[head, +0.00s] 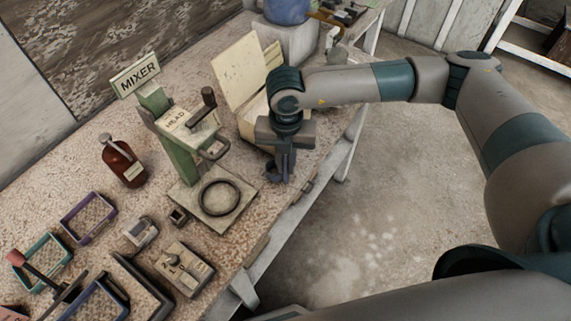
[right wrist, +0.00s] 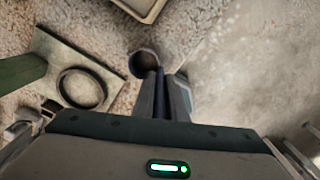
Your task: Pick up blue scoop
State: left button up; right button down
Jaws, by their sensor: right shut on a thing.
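The blue scoop (right wrist: 144,62) shows in the right wrist view as a small round dark bowl with a bluish rim, at the tips of my right gripper (right wrist: 168,95). The jaws are closed on its handle, which is mostly hidden between the fingers. In the head view the right gripper (head: 281,170) points down at the table's front edge, right of the mixer. The scoop (head: 272,174) shows there only as a small dark bluish shape by the fingertips. I cannot tell whether it touches the table. My left gripper is not in view.
The green mixer (head: 183,150) with a black ring on its base (head: 219,197) stands left of the gripper. An open cream box (head: 240,80) is close behind it. A brown bottle (head: 122,162) and several coloured frames stand further left. Open floor lies right of the table.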

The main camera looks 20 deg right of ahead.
jog(key=s+d+r+p, duration=0.2)
jog(key=s+d+r, duration=0.5)
jog(key=d+r, duration=0.2)
jog(key=shift+s+r, duration=0.15)
jog(key=shift+r, duration=0.05)
jog(key=shift+n, duration=0.3)
dwell(0.5)
jog(key=w+a+m+b, duration=0.1)
jog(key=m+b, duration=0.1)
jog(key=m, duration=0.8)
jog(key=a+m+b, duration=0.1)
jog(key=m+b, duration=0.1)
jog(key=m, duration=0.9)
jog(key=w+a+f+m+b, duration=0.1)
jog(key=m, duration=0.9)
jog(key=shift+w+a+m+b, duration=0.1)
jog(key=shift+w+m+b, duration=0.2)
jog(key=shift+w+b, duration=0.1)
